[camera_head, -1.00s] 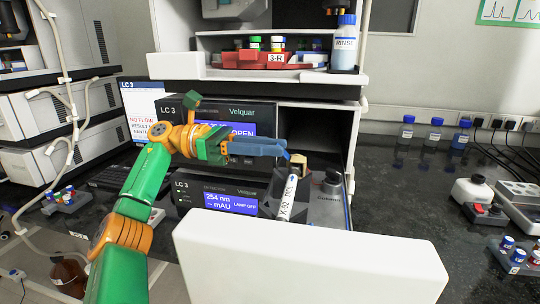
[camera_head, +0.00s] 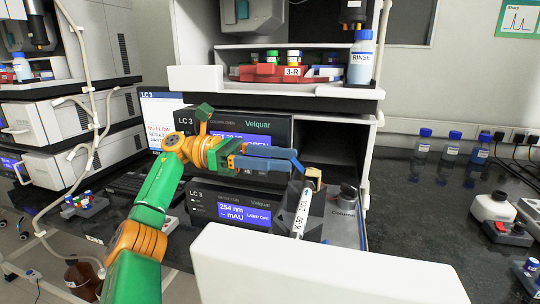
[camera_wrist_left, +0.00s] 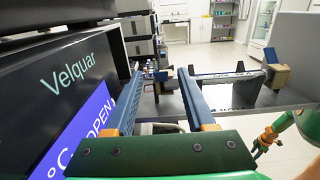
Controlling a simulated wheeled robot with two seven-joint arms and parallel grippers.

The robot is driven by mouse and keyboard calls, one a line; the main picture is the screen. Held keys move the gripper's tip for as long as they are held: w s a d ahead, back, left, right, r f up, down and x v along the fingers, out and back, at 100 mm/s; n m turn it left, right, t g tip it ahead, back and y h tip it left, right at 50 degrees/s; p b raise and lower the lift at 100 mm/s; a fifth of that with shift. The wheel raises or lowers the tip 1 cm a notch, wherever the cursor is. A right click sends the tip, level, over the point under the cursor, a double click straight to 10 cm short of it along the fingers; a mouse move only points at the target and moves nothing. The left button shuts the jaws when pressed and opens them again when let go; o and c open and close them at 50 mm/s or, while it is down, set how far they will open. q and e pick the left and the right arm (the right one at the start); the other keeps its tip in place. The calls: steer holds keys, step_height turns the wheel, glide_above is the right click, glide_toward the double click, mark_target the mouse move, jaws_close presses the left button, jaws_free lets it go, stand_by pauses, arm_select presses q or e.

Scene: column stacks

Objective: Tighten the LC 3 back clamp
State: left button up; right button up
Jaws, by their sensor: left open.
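The LC 3 oven unit (camera_head: 185,121) has a screen whose text includes OPEN.
A white panel (camera_head: 330,268) fills the lower foreground. The shelf above holds a red rack (camera_head: 275,73) and a RINSE bottle (camera_head: 361,58). Blue-capped bottles (camera_head: 452,146) stand at the back right. A green and orange arm part (camera_wrist_left: 268,135) shows in the left wrist view.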

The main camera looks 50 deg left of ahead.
arm_select(q)
steer(key=p+v, duration=0.4)
steer(key=v, duration=0.2)
stand_by(0.3)
steer(key=shift+s, duration=0.1)
